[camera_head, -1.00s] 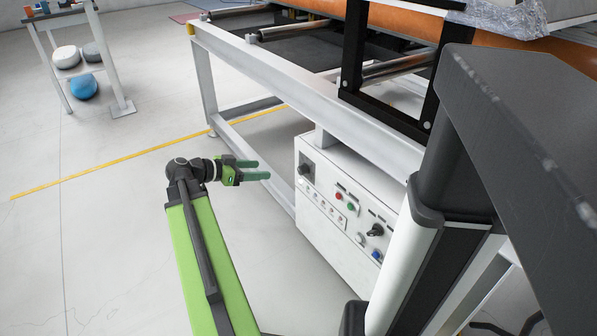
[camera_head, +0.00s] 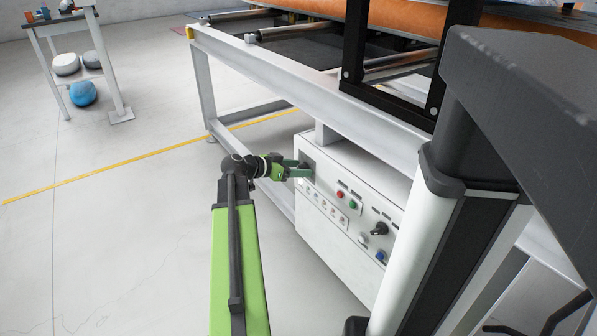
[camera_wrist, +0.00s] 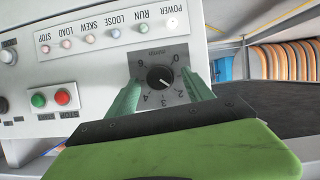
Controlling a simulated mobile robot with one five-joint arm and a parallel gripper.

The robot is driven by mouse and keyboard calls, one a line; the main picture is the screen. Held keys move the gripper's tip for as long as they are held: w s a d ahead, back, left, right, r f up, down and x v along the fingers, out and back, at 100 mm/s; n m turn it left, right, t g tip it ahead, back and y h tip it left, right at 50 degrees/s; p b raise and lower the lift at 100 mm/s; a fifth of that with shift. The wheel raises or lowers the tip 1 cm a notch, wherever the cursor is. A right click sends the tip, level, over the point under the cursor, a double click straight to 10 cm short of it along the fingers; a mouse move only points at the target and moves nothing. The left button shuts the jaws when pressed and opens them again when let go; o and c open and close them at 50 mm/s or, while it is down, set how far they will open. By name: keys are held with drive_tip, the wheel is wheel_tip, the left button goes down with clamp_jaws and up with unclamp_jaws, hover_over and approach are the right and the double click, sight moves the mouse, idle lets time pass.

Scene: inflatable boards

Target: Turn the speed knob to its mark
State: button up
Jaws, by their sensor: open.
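The black round speed knob (camera_wrist: 160,77) sits on a grey dial plate (camera_wrist: 148,61) with printed numbers, seen upside down in the wrist view. A short white pointer line on the knob points to the lower right, roughly towards the 2. I cannot make out a separate target mark. My gripper (camera_wrist: 162,79) is open, with one green finger on each side of the knob; I cannot tell whether they touch it. In the head view my gripper (camera_head: 302,168) is at the upper left of the white control box (camera_head: 325,238), hiding much of the knob.
A row of indicator lamps (camera_wrist: 116,33) lies beside the dial. Green (camera_wrist: 38,100) and red (camera_wrist: 62,97) buttons sit to its left. Another black rotary switch (camera_head: 379,229) and a blue button (camera_head: 380,255) are farther right on the box. The machine's frame (camera_head: 290,82) overhangs the box.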

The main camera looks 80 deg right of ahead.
clamp_jaws()
drive_tip(key=shift+m, duration=0.3)
unclamp_jaws()
idle(0.4)
drive_tip(key=p+v, duration=0.6)
drive_tip(key=v, duration=1.1)
drive_tip(key=shift+a+r+p, duration=0.15)
drive_tip(key=shift+a+p, duration=0.15)
drive_tip(key=shift+p, duration=0.05)
